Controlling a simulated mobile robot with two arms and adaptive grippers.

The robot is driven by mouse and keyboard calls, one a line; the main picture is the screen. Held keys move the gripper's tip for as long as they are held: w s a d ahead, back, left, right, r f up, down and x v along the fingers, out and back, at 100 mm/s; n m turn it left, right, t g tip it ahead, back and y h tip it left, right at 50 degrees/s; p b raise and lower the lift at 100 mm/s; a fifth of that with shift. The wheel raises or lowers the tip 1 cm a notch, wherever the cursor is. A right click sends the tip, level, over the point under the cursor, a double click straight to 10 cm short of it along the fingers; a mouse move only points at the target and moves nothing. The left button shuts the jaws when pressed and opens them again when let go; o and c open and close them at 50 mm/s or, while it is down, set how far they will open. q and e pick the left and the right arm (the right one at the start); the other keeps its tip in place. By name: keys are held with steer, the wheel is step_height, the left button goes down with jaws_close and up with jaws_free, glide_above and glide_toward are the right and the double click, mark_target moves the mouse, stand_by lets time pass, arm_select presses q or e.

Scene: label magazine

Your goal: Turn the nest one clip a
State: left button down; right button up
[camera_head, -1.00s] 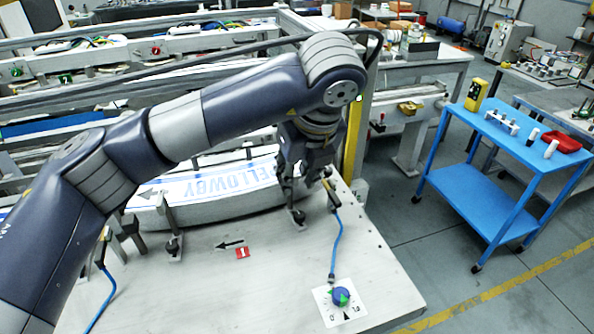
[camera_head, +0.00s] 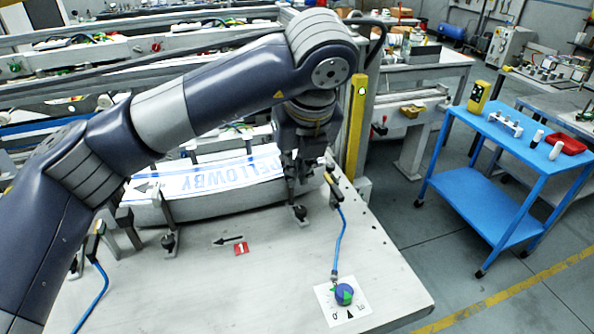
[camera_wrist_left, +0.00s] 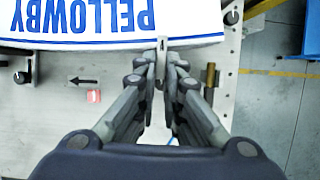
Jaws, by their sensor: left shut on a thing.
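The nest (camera_head: 225,207) is a long grey curved block on the light bench top, carrying a white and blue label strip (camera_head: 215,180) that reads PELLOWBY. In the left wrist view the lettering (camera_wrist_left: 85,17) is upside down. My left gripper (camera_head: 293,180) is at the nest's right end. In the left wrist view its fingers (camera_wrist_left: 162,72) are shut on a narrow metal clip (camera_wrist_left: 162,50) with a small mark on it. The fingers hide part of the clip. Another clip with a dark knob (camera_head: 168,240) stands at the nest's left end. My right gripper is not in view.
A blue-and-green dial (camera_head: 344,293) on a white plate sits at the bench's front right, with a blue cable running to it. A red tag (camera_head: 241,248) and black arrow lie before the nest. A blue cart (camera_head: 510,140) stands to the right.

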arm_select(q)
steer(key=c, duration=1.7)
jaws_free()
steer(key=shift+r, duration=0.1)
steer(key=v, duration=1.1)
steer(key=shift+s+r, duration=0.1)
steer(key=shift+r, duration=0.3)
